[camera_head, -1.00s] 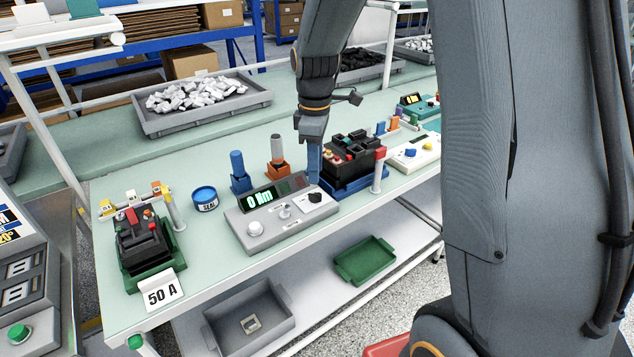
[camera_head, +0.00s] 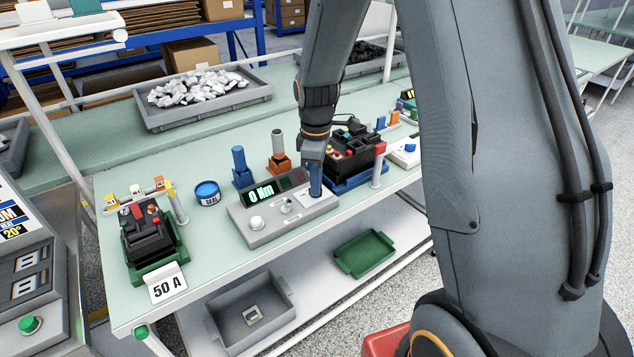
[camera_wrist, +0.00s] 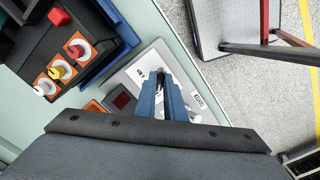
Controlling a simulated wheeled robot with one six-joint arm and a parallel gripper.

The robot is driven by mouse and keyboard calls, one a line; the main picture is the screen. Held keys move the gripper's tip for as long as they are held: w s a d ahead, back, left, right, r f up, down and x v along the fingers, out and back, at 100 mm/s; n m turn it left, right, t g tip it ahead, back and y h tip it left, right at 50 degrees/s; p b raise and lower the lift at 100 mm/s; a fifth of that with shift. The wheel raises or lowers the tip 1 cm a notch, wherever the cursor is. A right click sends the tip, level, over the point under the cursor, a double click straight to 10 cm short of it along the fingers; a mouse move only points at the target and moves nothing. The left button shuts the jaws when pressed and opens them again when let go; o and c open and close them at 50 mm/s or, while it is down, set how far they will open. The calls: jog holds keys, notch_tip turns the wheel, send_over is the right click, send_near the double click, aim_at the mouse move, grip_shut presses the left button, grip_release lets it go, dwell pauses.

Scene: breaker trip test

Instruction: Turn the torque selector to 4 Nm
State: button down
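The grey torque unit (camera_head: 270,232) stands on the bench with its display (camera_head: 262,192) reading "0 Nm". A white round knob (camera_head: 256,223) is at its left and a small switch (camera_head: 286,208) in the middle. My gripper (camera_head: 315,193) points down at the right end of the unit, over its white dial plate, and hides the black selector knob in the head view. In the wrist view the two blue fingers (camera_wrist: 160,88) are a little apart at the plate, with something dark between them. I cannot tell whether they touch the knob. The selector's setting is hidden.
A black breaker in a blue fixture (camera_head: 352,160) stands close right of my gripper, with a post (camera_head: 378,166) beside it. A blue tool (camera_head: 241,168) and an orange-based tool (camera_head: 278,150) stand behind the unit. A SEAL tin (camera_head: 207,193) and a 50 A fixture (camera_head: 150,238) are left.

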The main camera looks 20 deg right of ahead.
jog(key=shift+m, duration=0.3)
jog(key=m, duration=0.3)
jog(key=shift+m+p, duration=0.3)
jog(key=shift+p, duration=0.1)
jog(key=shift+m, duration=2.3)
jog(key=c, duration=1.8)
grip_release()
jog(key=shift+c, duration=0.2)
jog(key=shift+r, duration=0.1)
jog(key=shift+r+b, duration=0.8)
jog(key=shift+r, duration=3.05)
